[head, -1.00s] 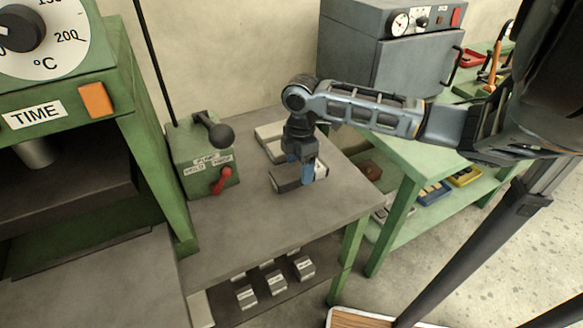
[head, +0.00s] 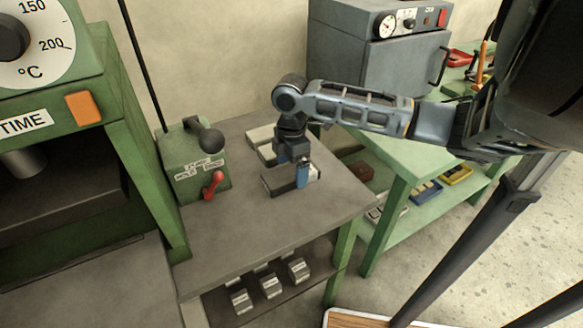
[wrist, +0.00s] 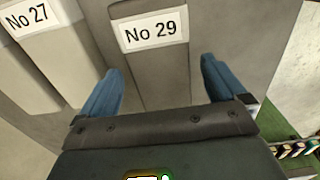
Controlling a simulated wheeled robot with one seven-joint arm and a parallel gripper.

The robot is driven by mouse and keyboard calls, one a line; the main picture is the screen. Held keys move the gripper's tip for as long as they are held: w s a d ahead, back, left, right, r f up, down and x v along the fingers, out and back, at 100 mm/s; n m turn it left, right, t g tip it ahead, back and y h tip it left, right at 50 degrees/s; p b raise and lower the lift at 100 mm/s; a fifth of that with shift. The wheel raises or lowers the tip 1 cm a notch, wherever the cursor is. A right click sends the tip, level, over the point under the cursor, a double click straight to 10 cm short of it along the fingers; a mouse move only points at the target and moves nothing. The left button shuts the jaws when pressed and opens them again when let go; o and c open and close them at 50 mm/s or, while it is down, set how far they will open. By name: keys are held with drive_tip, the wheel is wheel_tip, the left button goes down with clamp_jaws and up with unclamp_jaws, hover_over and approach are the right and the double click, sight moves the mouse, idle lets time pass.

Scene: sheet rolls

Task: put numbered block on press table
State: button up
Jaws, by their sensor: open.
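A grey block labelled No 29 (wrist: 150,52) lies between the two blue fingers of my gripper (wrist: 161,80) in the wrist view. In the head view my gripper (head: 300,178) is open and low over this block (head: 275,183) on a grey-topped bench (head: 265,225). Its fingers partly hide the block; I cannot tell whether they touch it. A second block, labelled No 27 (wrist: 35,45), is beside it at the left of the wrist view. The green press with its dial stands at the left; its flat grey table (head: 85,285) is at the lower left.
A green control box (head: 193,165) with a black-knobbed lever and a red handle stands left of the blocks. Several small labelled blocks (head: 270,286) sit on the shelf below. A grey oven (head: 375,65) stands behind on a green bench. The bench top's front is clear.

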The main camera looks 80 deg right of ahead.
sight(292, 172)
wheel_tip(292, 172, up, 12)
drive_tip(key=shift+f+b, duration=0.25)
drive_tip(key=shift+b, duration=0.2)
idle(0.4)
